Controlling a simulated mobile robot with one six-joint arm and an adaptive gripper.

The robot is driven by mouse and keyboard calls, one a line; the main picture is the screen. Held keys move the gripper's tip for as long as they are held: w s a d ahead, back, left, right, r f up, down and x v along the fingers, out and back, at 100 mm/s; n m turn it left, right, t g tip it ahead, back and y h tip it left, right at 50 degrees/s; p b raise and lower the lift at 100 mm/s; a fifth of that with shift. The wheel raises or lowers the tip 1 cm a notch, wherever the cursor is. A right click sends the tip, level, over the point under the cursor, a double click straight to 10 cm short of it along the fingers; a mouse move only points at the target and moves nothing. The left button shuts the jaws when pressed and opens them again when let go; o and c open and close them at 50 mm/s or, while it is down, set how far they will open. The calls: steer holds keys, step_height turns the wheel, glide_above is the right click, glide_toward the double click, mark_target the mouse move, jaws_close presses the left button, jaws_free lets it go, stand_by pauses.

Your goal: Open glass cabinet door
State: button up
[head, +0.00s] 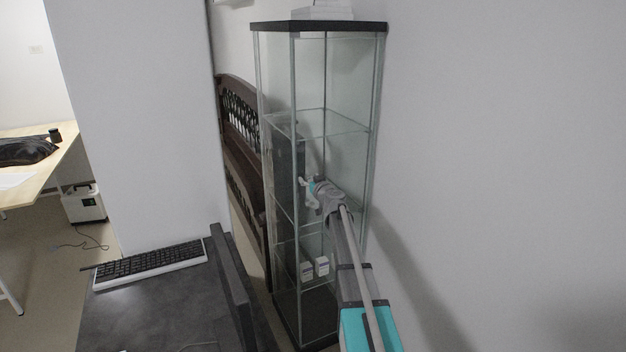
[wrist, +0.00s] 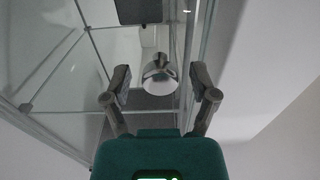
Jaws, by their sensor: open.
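The tall glass cabinet (head: 318,27) has a dark top, thin metal posts and glass shelves, and stands against the right wall. I see no clear gap at its door, so it looks shut. My gripper (head: 308,192) is at the front of the cabinet at about middle height. In the wrist view my gripper (wrist: 160,83) is open, with one finger on each side of a round shiny metal knob (wrist: 160,72). The knob appears between the fingers with space on both sides; I cannot tell its exact depth. In the head view my gripper hides the knob.
Small white boxes (head: 307,269) stand low in the cabinet. A dark wooden bed frame (head: 244,125) is behind it on the left. A plain wall (head: 500,150) bounds the right.

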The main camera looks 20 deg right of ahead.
steer(key=shift+c, duration=0.3)
jaws_close()
steer(key=shift+d, duration=0.1)
steer(key=shift+s, duration=0.1)
